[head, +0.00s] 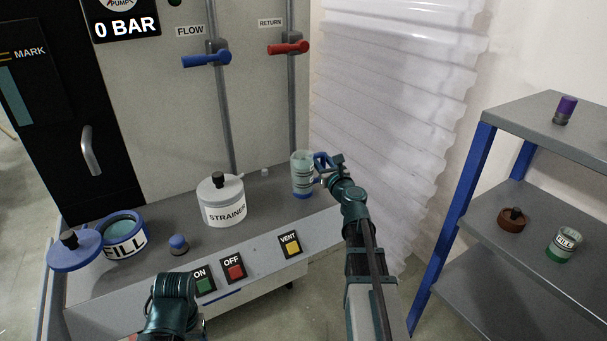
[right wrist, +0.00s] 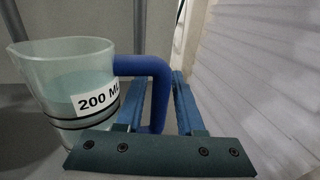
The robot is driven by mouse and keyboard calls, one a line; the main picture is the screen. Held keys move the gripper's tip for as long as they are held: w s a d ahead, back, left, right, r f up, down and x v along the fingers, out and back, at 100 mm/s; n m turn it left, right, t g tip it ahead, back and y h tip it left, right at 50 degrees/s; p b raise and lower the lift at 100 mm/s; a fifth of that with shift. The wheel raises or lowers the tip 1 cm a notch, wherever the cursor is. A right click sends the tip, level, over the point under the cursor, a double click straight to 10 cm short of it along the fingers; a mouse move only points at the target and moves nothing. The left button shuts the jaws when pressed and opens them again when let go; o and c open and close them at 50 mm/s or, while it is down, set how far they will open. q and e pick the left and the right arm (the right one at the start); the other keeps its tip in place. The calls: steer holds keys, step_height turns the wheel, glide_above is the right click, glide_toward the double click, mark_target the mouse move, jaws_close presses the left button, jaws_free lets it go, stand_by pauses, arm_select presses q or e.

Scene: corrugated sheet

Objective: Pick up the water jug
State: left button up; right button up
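The water jug (head: 302,178) is a clear cup with a blue base and blue handle. It stands upright on the right part of the grey bench. In the right wrist view the jug (right wrist: 65,95) shows a "200 ML" label and pale liquid. Its blue handle (right wrist: 160,92) lies between the fingers of my right gripper (right wrist: 160,105). My right gripper (head: 325,170) is at the handle side in the head view. Whether the fingers press on the handle cannot be told. My left arm shows at the bottom, but its fingertips are hidden.
A white strainer pot (head: 222,203), an open fill port (head: 124,237) with its blue lid (head: 75,248), and a blue knob (head: 178,245) are on the bench (head: 262,232). A corrugated sheet (head: 380,100) stands behind my right arm. A shelf (head: 552,118) holds small items at right.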

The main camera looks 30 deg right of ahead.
steer(key=shift+w+d, duration=0.15)
steer(key=shift+w, duration=0.6)
steer(key=shift+s, duration=0.1)
steer(key=shift+c, duration=0.3)
jaws_close()
stand_by(0.5)
